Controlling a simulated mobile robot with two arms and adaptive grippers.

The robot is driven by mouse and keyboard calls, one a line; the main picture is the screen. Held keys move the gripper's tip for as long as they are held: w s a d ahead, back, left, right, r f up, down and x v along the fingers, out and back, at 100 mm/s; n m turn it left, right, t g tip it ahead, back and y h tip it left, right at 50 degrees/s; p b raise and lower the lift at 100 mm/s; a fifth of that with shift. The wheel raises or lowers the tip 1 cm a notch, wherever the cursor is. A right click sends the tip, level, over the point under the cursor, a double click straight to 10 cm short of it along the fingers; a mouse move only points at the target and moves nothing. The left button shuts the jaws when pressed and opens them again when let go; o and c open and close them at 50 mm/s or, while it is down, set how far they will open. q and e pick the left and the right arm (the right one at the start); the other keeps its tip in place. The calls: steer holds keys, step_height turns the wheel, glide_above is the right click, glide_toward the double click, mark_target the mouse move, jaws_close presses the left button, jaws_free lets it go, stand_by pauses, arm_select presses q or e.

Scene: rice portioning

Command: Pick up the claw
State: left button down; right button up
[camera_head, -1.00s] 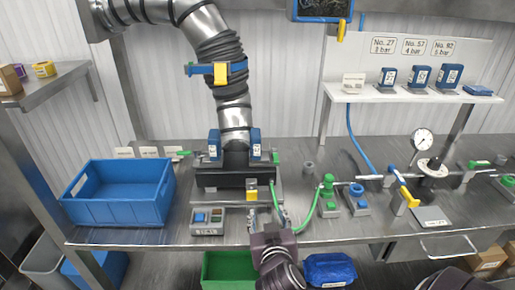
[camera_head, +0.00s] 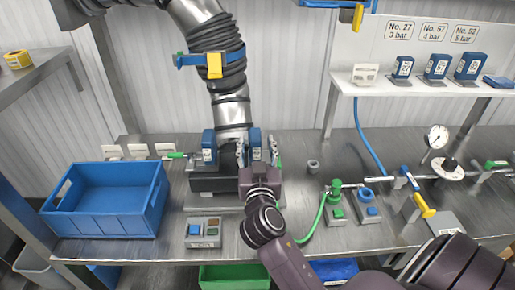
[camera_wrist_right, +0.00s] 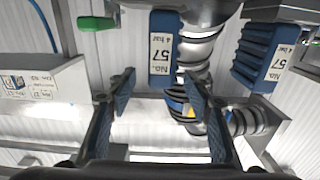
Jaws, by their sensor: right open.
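Two blue blocks marked No. 57, 4 bar flank the silver pipe's lower end; I take these to be the claws. In the head view the left one (camera_head: 209,146) and the right one (camera_head: 255,141) stand above the dark machine base. My right gripper (camera_head: 257,150) is open, its fingers to either side of the right block. In the right wrist view the open fingers (camera_wrist_right: 159,80) are empty, with one block (camera_wrist_right: 163,48) just beyond the gap between them. The other block (camera_wrist_right: 262,52) is at the upper right. Contact cannot be told. My left gripper is out of view.
A blue bin (camera_head: 100,221) stands on the table's left. A control box (camera_head: 203,232) is at the front. A green hose (camera_head: 315,222) and valves lie right of the gripper. More blue blocks, No. 27 (camera_head: 402,68) among them, stand on the shelf (camera_head: 390,86).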

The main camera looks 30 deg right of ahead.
mark_target(254, 133)
steer(key=x, duration=0.2)
steer(key=p, duration=0.1)
steer(key=shift+w+r, duration=0.25)
steer(key=shift+w, duration=0.2)
steer(key=shift+w+d+f, duration=0.15)
steer(key=shift+w+d, duration=0.2)
steer(key=shift+w, duration=0.15)
steer(key=c, duration=0.8)
jaws_close()
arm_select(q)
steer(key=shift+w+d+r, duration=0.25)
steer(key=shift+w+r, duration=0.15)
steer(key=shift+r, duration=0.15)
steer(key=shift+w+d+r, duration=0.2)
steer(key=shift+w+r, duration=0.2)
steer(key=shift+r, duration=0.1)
